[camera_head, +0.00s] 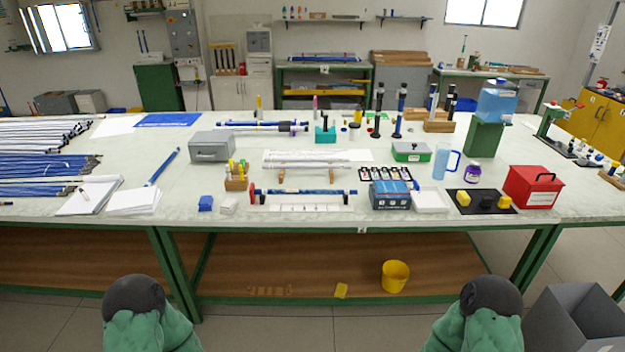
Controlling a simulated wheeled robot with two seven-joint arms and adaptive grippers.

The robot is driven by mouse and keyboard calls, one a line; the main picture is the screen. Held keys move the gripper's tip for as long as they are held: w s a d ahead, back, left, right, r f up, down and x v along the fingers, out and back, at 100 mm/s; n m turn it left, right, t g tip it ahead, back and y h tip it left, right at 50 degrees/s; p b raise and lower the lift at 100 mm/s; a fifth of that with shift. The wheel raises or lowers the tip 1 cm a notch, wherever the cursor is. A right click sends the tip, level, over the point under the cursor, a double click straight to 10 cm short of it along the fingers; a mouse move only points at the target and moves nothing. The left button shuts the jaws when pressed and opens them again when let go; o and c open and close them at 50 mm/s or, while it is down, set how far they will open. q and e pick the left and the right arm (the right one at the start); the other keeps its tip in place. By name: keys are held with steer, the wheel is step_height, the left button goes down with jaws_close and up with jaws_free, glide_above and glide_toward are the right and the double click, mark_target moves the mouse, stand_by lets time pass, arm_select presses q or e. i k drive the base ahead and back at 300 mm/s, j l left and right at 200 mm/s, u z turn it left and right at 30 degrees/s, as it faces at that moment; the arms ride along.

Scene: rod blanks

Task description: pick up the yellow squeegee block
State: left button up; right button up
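Two small yellow blocks sit on a black mat (483,208) near the front right of the long table: a left one (463,198) and a right one (504,202). A dark object lies between them. Another small yellow piece (341,290) is below the tabletop, near a yellow bucket (396,277). At this size I cannot tell which yellow piece is the squeegee block. Only green and dark parts of my arms show at the bottom left and bottom right. Neither gripper is in view.
A red box (532,187) stands right of the mat and a purple-labelled jar (473,173) behind it. A white tray (430,201) and a blue box (390,196) are to its left. A grey open bin (575,318) stands on the floor at the lower right.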

mark_target(504, 202)
steer(key=i, duration=0.45)
steer(key=z, duration=1.4)
steer(key=i+l+u, duration=0.1)
steer(key=i+l, duration=0.15)
